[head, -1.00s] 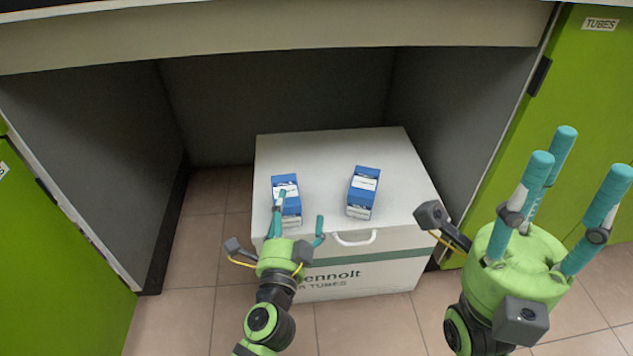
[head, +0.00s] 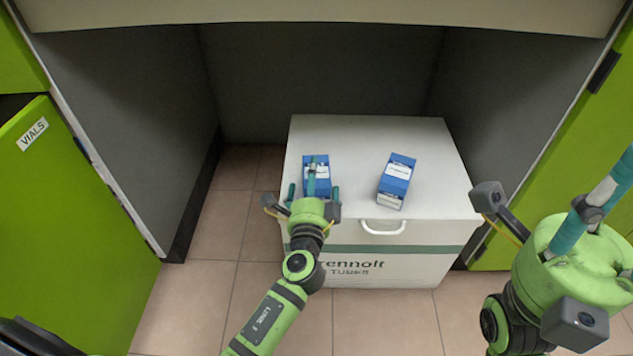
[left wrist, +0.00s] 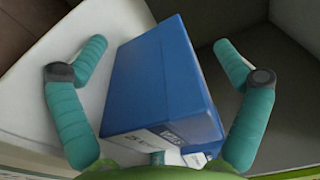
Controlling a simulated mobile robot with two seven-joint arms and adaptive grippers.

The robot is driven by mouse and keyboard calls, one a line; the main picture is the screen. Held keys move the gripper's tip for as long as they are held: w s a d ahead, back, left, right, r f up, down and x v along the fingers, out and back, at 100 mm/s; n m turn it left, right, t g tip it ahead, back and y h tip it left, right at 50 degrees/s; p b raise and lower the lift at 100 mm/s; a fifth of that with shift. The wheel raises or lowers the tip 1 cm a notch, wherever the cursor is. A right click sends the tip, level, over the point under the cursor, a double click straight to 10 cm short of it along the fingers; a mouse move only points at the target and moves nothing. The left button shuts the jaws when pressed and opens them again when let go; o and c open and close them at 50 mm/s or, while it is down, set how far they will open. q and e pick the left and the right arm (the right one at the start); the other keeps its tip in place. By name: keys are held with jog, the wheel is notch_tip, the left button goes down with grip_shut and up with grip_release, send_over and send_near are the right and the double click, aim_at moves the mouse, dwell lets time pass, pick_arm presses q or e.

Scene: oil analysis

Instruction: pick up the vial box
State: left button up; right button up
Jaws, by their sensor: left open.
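Two blue boxes with white labels stand on a white case. The left box (head: 323,163) has my left gripper (head: 312,188) at its near end. The gripper's teal fingers are open, and one overlaps the box in the head view. In the left wrist view, the same blue box (left wrist: 160,80) lies between the two side fingers, with gaps on both sides. Part of its near, labelled end is hidden behind the gripper. The right box (head: 397,176) stands apart from it. My right gripper (head: 597,208) is at the right edge, away from the boxes, its fingers partly out of frame.
The white case (head: 440,178) has a front handle (head: 383,227) and sits under a counter (head: 330,15) between grey side walls. A green door labelled VIALS (head: 70,200) stands at the left, with green panels at the right. Tiled floor (head: 215,230) is clear left of the case.

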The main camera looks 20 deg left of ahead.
pick_arm(q)
jog(key=shift+f, duration=0.15)
jog(key=c, duration=1.5)
jog(key=shift+c, duration=0.2)
